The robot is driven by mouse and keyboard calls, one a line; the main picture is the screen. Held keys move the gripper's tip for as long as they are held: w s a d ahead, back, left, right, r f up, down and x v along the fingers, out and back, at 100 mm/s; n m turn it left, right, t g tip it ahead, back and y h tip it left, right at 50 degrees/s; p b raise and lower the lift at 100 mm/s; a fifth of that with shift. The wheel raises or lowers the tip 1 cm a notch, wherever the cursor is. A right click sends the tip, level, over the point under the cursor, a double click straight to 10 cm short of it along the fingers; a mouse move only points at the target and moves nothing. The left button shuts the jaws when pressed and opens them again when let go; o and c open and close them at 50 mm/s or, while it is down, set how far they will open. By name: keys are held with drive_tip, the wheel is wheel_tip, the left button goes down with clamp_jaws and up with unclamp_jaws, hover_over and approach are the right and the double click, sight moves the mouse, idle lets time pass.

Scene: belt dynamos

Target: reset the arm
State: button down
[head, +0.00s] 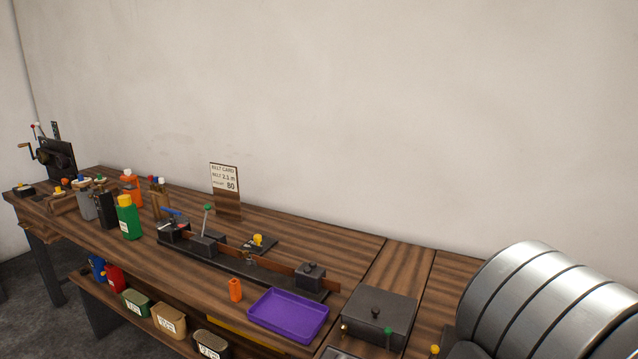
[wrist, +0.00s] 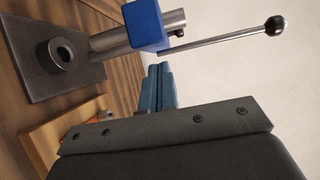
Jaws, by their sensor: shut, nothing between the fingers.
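My gripper (wrist: 160,88) shows in the wrist view, its blue-grey fingers shut together with nothing between them. Its dark body fills the bottom of that view. Beyond it is a steel shaft (wrist: 110,40) on a dark plate (wrist: 35,75), with a blue block (wrist: 149,24) around the shaft. A thin lever (wrist: 225,38) with a black ball knob (wrist: 275,26) reaches right from there. The fingertips appear apart from these parts, though depth is hard to judge. The head view does not show my gripper.
In the head view a wooden bench holds a purple tray (head: 288,315), a dark lidded box (head: 378,313), a long dark fixture (head: 240,266), a green bottle (head: 128,220) and an orange block (head: 235,289). A card (head: 225,178) stands behind. A cranked machine (head: 55,158) is far left.

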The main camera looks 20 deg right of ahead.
drive_tip(key=s+d+n+y, duration=0.1)
drive_tip(key=d+n+y, duration=0.2)
drive_tip(key=d, duration=0.5)
drive_tip(key=shift+s+d+t+y, duration=0.2)
drive_tip(key=shift+s+t+y, duration=0.2)
drive_tip(key=shift+y, duration=0.5)
drive_tip(key=c, duration=2.2)
unclamp_jaws()
